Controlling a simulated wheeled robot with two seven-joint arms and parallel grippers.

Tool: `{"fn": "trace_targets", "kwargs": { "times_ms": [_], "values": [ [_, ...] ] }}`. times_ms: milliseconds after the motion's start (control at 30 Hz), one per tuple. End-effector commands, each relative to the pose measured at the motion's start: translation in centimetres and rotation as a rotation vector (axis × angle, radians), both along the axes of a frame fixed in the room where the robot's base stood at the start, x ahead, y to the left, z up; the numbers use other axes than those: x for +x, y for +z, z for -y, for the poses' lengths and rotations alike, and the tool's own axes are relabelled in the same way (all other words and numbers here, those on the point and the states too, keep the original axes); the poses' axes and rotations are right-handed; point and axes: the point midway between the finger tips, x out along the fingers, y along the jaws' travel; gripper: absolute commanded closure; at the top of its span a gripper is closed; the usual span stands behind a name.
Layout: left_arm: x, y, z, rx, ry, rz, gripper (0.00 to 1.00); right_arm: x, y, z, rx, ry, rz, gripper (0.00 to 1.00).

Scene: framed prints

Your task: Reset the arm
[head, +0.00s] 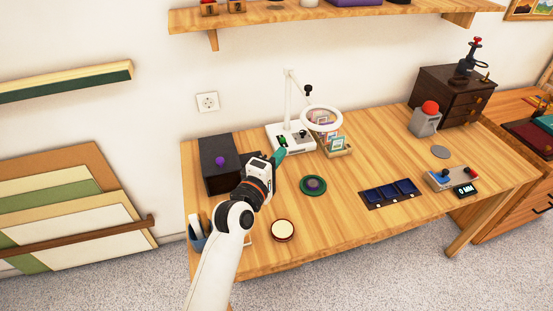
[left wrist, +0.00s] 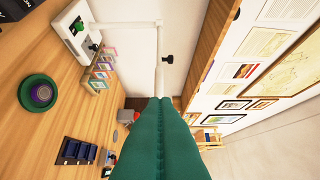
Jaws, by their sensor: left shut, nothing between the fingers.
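My left gripper (head: 279,156) reaches over the left part of the wooden table (head: 360,150) in the head view. Its green fingers are closed together with nothing between them, and they fill the lower middle of the left wrist view (left wrist: 158,140). In the head view its tips appear just in front of the white base (head: 291,138) of a ring-lamp stand; I cannot tell whether they touch. The arm comes up from the bottom of the head view. My right gripper is in neither view.
A dark box (head: 217,165) stands left of my gripper. A green round pad with a purple knob (head: 313,185), a round cream-topped piece (head: 282,230), a dark blue tray (head: 390,193) and a card rack (head: 335,146) stand nearby. A shelf (head: 320,14) hangs above. The table's middle is mostly clear.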

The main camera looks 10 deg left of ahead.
Motion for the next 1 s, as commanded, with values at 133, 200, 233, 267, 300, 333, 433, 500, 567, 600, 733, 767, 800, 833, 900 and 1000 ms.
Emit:
{"fn": "trace_targets", "kwargs": {
  "times_ms": [133, 200, 233, 267, 300, 333, 433, 500, 567, 600, 733, 767, 800, 833, 900, 1000],
  "values": [
    [-0.6, 0.0, -0.2, 0.001, 0.0, 0.0, 1.0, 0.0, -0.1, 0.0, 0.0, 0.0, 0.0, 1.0],
    [-0.6, 0.0, -0.2, 0.001, 0.0, 0.0, 1.0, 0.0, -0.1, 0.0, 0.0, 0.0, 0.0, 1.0],
    [-0.6, 0.0, -0.2, 0.001, 0.0, 0.0, 1.0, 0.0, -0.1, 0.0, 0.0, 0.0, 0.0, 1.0],
    [-0.6, 0.0, -0.2, 0.001, 0.0, 0.0, 1.0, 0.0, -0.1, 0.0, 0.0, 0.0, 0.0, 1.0],
    [-0.6, 0.0, -0.2, 0.001, 0.0, 0.0, 1.0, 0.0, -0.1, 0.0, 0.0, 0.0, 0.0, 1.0],
    [-0.6, 0.0, -0.2, 0.001, 0.0, 0.0, 1.0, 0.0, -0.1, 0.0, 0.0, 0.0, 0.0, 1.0],
    [-0.6, 0.0, -0.2, 0.001, 0.0, 0.0, 1.0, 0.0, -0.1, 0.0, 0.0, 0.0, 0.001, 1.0],
    [-0.6, 0.0, -0.2, 0.001, 0.0, 0.0, 1.0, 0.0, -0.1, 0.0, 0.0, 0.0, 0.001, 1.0],
    [-0.6, 0.0, -0.2, 0.001, 0.0, 0.0, 1.0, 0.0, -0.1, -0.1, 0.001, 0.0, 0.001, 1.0],
    [-0.7, -0.1, -0.2, 0.006, -0.001, -0.001, 1.0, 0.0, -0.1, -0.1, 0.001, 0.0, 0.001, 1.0],
    [-2.4, -2.2, -0.8, 0.135, -0.022, -0.048, 1.0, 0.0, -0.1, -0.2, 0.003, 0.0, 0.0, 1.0],
    [-3.2, -3.1, -1.1, 0.196, -0.034, -0.068, 1.0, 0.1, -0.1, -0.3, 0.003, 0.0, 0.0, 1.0],
    [-4.7, -4.6, -1.5, 0.298, -0.057, -0.104, 1.0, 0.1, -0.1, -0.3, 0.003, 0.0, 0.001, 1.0],
    [-6.0, -5.9, -2.0, 0.385, -0.081, -0.135, 1.0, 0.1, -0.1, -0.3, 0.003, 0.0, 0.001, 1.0],
    [-9.8, -8.9, -3.4, 0.61, -0.153, -0.215, 1.0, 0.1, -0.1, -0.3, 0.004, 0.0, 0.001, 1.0],
    [-15.0, -12.0, -5.4, 0.886, -0.276, -0.318, 1.0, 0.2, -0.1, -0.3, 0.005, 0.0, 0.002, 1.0]
  ]
}}
